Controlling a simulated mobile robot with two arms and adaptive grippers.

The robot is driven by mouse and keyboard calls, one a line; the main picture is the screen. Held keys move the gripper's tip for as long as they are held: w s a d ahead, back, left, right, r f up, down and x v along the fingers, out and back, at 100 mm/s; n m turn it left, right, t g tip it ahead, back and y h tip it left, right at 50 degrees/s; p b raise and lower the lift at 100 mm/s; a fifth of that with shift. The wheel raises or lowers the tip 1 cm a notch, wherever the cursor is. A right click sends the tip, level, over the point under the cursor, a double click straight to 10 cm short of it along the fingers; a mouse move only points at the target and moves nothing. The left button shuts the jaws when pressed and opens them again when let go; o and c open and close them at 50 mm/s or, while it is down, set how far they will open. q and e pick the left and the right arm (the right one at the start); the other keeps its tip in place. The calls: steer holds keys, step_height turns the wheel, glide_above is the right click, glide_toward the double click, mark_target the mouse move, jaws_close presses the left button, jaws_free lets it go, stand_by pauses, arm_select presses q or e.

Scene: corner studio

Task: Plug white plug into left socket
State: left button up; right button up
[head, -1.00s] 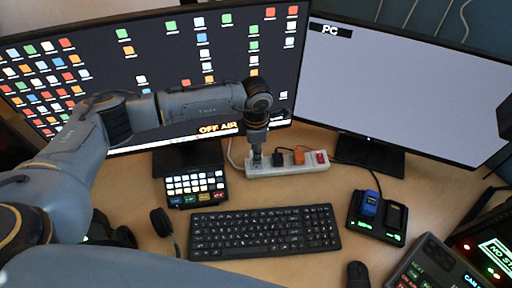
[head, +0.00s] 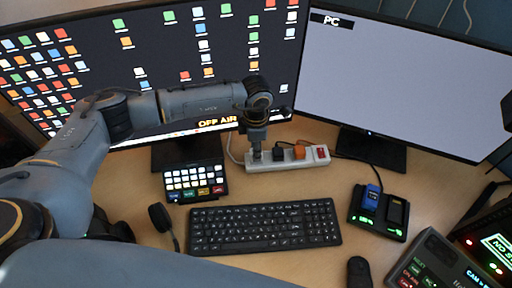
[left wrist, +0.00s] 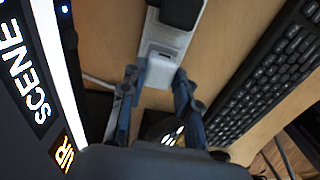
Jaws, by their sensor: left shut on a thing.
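A white power strip (head: 288,165) lies on the desk below the monitors. My left gripper (head: 256,155) points down over its left end. In the left wrist view, the white plug (left wrist: 161,70) sits between the two fingertips of this gripper (left wrist: 157,82), which is shut on it. The plug is at the end of the strip (left wrist: 169,40), over its left socket. I cannot tell whether it is fully seated. In the head view the gripper mostly hides the plug. My right gripper is in neither view.
A black plug (head: 279,154), an orange plug (head: 299,152) and a red switch (head: 321,152) are on the strip to the right. A lit button panel (head: 195,182), a keyboard (head: 265,227) and a charger dock (head: 378,218) stand in front. Two monitors stand behind.

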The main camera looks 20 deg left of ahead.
arm_select(q)
steer(key=shift+b, duration=0.5)
stand_by(1.6)
steer(key=shift+f+b, duration=0.55)
steer(key=o, duration=1.2)
steer(key=shift+c, duration=0.2)
step_height(320, 180, up, 12)
